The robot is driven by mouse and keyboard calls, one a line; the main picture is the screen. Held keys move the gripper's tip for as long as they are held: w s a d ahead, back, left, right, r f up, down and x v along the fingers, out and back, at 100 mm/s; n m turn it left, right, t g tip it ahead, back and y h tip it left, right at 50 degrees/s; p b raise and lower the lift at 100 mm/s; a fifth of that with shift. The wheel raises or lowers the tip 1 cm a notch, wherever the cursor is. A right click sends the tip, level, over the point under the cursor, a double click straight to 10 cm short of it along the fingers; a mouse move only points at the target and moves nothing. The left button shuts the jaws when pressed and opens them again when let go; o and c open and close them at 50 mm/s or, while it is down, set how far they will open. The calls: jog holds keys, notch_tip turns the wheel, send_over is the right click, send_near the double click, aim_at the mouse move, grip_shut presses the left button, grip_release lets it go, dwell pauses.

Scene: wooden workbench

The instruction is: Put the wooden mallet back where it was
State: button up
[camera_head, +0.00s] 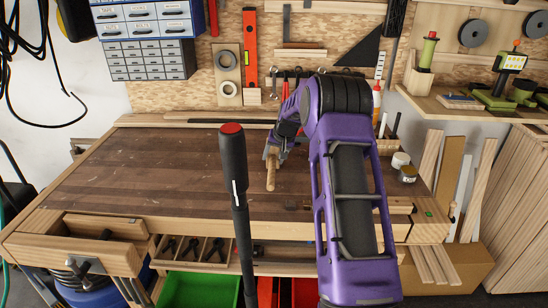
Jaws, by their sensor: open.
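A light wooden handle (271,178), which looks like the mallet's, lies on the dark bench top near the middle, pointing toward the front edge. The mallet's head is not clearly seen; my gripper covers the far end of the handle. My gripper (272,153) is low over the bench at that far end, with its jaws open. Whether a jaw touches the wood cannot be told. My purple arm hides part of the bench to the right.
The wooden workbench (150,172) is clear on its left side. Small jars (408,174) stand at its right end. Tools hang on the back board, including a red level (250,50) and a black triangle (362,50).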

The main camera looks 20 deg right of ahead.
jog(key=a+v, duration=0.1)
jog(key=v, duration=1.1)
jog(key=shift+d+r, duration=0.2)
jog(key=shift+d, duration=0.25)
jog(key=shift+w, duration=0.1)
